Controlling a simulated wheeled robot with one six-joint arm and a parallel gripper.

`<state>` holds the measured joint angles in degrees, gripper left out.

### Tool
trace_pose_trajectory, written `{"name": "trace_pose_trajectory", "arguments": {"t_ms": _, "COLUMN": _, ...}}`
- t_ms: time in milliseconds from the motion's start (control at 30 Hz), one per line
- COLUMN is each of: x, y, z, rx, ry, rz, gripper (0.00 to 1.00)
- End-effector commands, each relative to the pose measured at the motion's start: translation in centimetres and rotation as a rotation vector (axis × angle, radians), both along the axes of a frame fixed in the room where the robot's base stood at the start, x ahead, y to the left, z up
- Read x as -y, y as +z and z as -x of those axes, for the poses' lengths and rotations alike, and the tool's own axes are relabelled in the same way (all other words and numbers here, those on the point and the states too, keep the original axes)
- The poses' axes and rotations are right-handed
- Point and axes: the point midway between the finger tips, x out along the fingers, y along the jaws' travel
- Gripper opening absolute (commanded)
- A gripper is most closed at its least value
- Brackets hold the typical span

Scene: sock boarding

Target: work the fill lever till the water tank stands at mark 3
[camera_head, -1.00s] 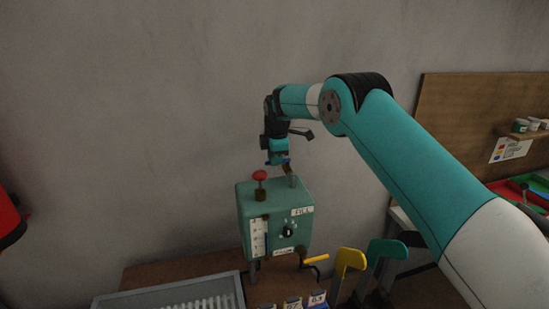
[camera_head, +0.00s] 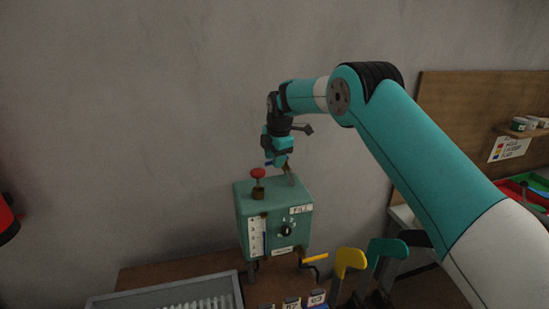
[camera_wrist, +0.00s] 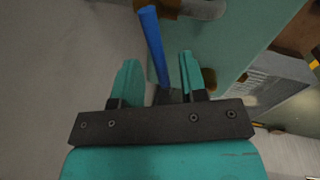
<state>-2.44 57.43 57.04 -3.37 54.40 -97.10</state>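The water tank (camera_head: 272,207) is a teal box with a FILL label and a pale gauge strip (camera_head: 257,238) on its front. A thin blue column shows beside the strip; its exact mark is too small to read. The fill lever (camera_head: 291,179) rises from the tank's top right. Its blue bar (camera_wrist: 152,38) runs between my gripper's fingers in the wrist view. My gripper (camera_head: 279,162) is above the tank top, tilted. In the wrist view my gripper (camera_wrist: 160,75) has its fingers apart, with gaps beside the bar.
A red knob (camera_head: 257,173) on a stem stands on the tank's top left. A dark dial (camera_head: 287,230) and a yellow-handled tap (camera_head: 314,258) are on the front. Yellow (camera_head: 349,262) and teal (camera_head: 387,249) upright forms stand at right. A grey tray (camera_head: 170,293) lies front left.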

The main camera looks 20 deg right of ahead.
Motion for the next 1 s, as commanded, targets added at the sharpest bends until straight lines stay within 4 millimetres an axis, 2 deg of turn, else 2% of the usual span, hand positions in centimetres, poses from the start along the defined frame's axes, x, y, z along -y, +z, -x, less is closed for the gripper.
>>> {"name": "trace_pose_trajectory", "arguments": {"t_ms": 233, "x": 0.0, "y": 0.3, "z": 0.0, "rx": 0.001, "ry": -0.001, "rz": 0.001, "gripper": 0.39}}
{"name": "trace_pose_trajectory", "arguments": {"t_ms": 367, "x": 0.1, "y": 1.7, "z": 0.3, "rx": 0.004, "ry": -0.001, "rz": 0.0, "gripper": 0.39}}
{"name": "trace_pose_trajectory", "arguments": {"t_ms": 467, "x": 0.2, "y": 3.7, "z": 0.6, "rx": 0.007, "ry": -0.001, "rz": 0.0, "gripper": 0.39}}
{"name": "trace_pose_trajectory", "arguments": {"t_ms": 800, "x": 0.6, "y": 12.4, "z": 2.3, "rx": 0.006, "ry": 0.0, "rz": 0.0, "gripper": 0.39}}
{"name": "trace_pose_trajectory", "arguments": {"t_ms": 1000, "x": 0.7, "y": 15.9, "z": 3.0, "rx": 0.002, "ry": 0.0, "rz": 0.0, "gripper": 0.39}}
